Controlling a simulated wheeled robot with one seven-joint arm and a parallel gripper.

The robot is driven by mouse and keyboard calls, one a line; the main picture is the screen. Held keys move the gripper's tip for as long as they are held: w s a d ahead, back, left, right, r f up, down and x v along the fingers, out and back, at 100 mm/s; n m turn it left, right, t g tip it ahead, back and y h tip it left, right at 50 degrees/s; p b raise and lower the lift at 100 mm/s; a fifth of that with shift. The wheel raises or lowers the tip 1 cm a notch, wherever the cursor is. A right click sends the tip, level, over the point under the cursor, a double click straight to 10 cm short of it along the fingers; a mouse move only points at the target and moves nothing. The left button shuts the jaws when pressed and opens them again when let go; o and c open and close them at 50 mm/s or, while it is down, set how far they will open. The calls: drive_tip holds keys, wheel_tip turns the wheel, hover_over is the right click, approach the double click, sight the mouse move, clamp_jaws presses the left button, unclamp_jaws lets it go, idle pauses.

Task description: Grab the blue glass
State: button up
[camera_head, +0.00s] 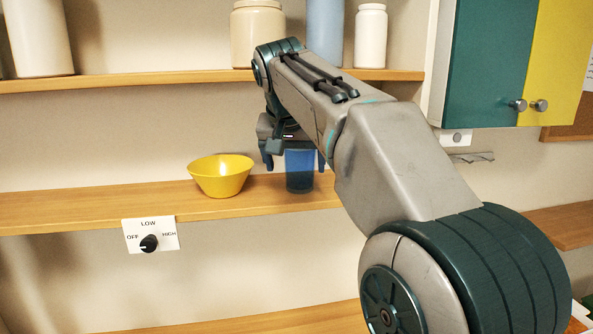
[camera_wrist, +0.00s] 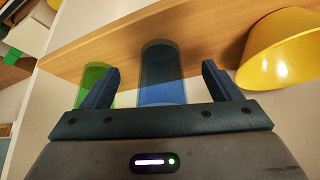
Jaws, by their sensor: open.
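The blue glass (camera_head: 300,172) stands upright on the middle shelf, to the right of a yellow bowl. My gripper (camera_head: 294,158) is at the glass, with one finger to each side of it and its body over the upper part. In the wrist view the blue glass (camera_wrist: 160,75) lies between the two spread fingers of my gripper (camera_wrist: 160,70), with a gap visible on each side. The gripper is open and holds nothing. The top of the glass is partly hidden by my gripper in the head view.
The yellow bowl (camera_head: 221,176) stands close on the left; it also shows in the wrist view (camera_wrist: 285,50). A green glass-like object (camera_wrist: 92,80) is beyond one finger in the wrist view. The upper shelf (camera_head: 150,80) holds several containers. A knob panel (camera_head: 150,234) is on the shelf's front edge.

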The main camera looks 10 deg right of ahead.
sight(299, 168)
drive_tip(key=shift+w+r+m, duration=0.3)
drive_tip(key=shift+w+r, duration=0.35)
drive_tip(key=shift+r, duration=0.3)
drive_tip(key=shift+w, duration=0.15)
drive_tip(key=x, duration=0.2)
drive_tip(key=p+x, duration=0.1)
drive_tip(key=x, duration=0.4)
drive_tip(key=shift+w+d+r, duration=0.15)
drive_tip(key=shift+d, duration=0.2)
drive_tip(key=c, duration=1.2)
